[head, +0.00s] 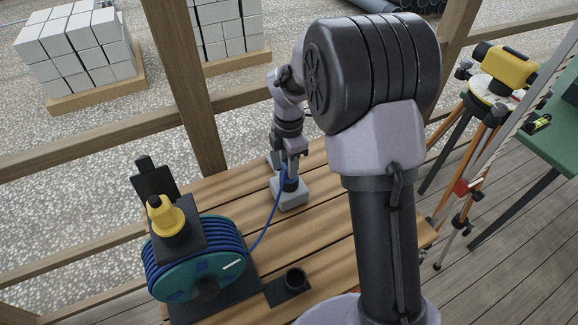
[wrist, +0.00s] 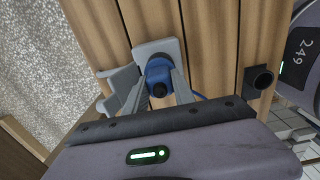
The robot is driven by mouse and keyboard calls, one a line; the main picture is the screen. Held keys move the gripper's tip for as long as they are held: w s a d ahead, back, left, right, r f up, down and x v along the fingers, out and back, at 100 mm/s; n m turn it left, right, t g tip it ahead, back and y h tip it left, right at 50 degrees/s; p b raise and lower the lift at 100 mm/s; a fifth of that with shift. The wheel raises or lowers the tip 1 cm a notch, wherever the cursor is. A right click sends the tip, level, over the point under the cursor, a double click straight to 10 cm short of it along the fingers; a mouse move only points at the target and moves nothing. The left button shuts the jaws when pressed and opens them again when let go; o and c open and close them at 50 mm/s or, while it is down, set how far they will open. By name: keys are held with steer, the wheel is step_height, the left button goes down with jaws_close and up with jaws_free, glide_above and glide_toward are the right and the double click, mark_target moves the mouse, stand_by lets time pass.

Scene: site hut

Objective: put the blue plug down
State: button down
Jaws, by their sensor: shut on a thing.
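The blue plug (head: 290,184) is between the fingers of my gripper (head: 290,166), which is shut on it. The plug also shows in the wrist view (wrist: 160,72), between the two grey fingers. It stands roughly upright at the top of a grey socket box (head: 291,200) on the wooden bench (head: 325,245). The box shows behind the plug in the wrist view (wrist: 150,48). I cannot tell whether the plug is seated in the box or only over it. A blue cable (head: 266,230) runs from the plug to a cable reel (head: 200,275).
A yellow fitting (head: 165,214) sits on the reel's dark stand. A black round holder (head: 293,281) stands on the bench near the front, with bare planks around it. A post (head: 188,90) and rail stand behind the bench. A yellow instrument (head: 505,65) on a tripod is at right.

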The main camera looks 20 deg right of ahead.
steer(key=shift+f, duration=0.2)
steer(key=c, duration=1.3)
jaws_free()
